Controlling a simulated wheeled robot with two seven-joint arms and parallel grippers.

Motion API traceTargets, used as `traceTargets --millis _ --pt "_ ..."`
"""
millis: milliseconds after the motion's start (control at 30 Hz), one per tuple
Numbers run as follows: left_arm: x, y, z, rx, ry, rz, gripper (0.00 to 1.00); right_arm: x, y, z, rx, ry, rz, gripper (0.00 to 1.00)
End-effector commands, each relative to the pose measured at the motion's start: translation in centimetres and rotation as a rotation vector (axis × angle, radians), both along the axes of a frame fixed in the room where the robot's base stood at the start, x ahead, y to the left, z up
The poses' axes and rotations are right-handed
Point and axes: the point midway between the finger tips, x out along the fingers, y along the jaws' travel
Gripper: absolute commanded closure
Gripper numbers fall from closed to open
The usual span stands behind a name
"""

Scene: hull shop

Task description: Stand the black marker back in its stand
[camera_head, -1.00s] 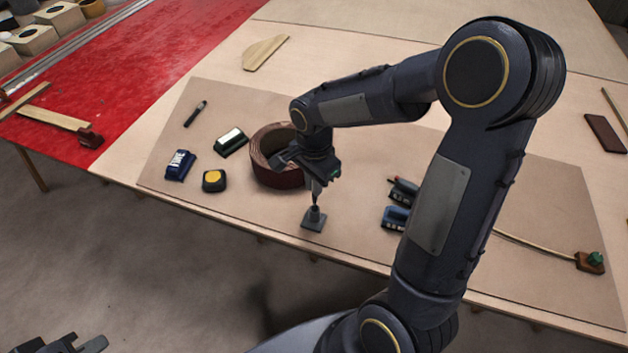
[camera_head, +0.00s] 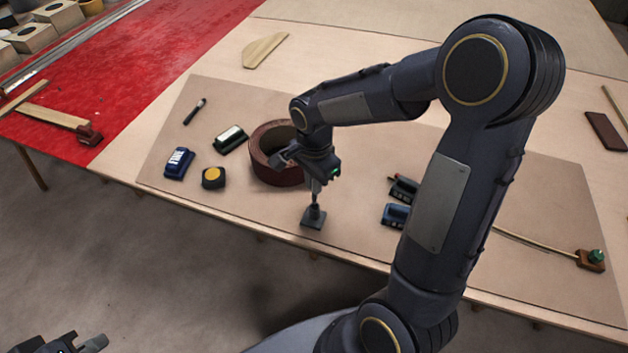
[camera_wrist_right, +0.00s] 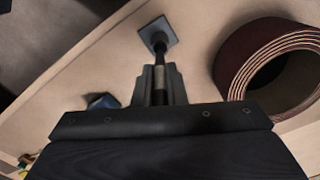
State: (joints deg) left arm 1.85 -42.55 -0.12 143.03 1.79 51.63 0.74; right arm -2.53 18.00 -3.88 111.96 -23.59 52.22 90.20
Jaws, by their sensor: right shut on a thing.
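My right gripper (camera_head: 318,178) is shut on the black marker (camera_head: 315,195), which it holds roughly upright. The marker also shows between the fingers in the right wrist view (camera_wrist_right: 160,72). The stand (camera_head: 313,219) is a small dark square base with a short holder, near the table's front edge; it also shows in the right wrist view (camera_wrist_right: 158,32). The marker's lower end meets the top of the holder; how deep it sits inside is hidden. My left gripper (camera_head: 80,345) is at the bottom left corner, empty and open, away from the table.
A dark red abrasive roll (camera_head: 275,173) stands close behind the gripper. To the left are a yellow-topped tape measure (camera_head: 213,178), a blue block (camera_head: 179,163), a green block (camera_head: 230,139) and a dark pen-like tool (camera_head: 194,111). Blue (camera_head: 395,215) and red-black (camera_head: 403,188) items lie right.

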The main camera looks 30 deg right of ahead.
Motion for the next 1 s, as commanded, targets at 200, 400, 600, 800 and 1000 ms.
traceTargets --millis 200,400,600,800,1000 --pt "0.00 0.00 -0.46 0.000 0.000 0.000 1.00 0.01 0.01 -0.46 0.000 0.000 0.000 1.00" --pt "0.00 0.00 -0.46 0.000 0.000 0.000 1.00 0.01 0.01 -0.45 0.000 0.000 0.000 1.00" --pt "0.00 0.00 -0.46 0.000 0.000 0.000 1.00 0.01 0.01 -0.45 0.000 0.000 0.000 1.00" --pt "0.00 0.00 -0.55 0.000 0.000 0.000 1.00 0.01 0.02 -0.53 0.000 0.000 0.000 1.00" --pt "0.00 0.00 -0.76 0.000 0.000 0.000 1.00 0.00 0.01 -0.68 0.000 0.000 0.000 1.00"
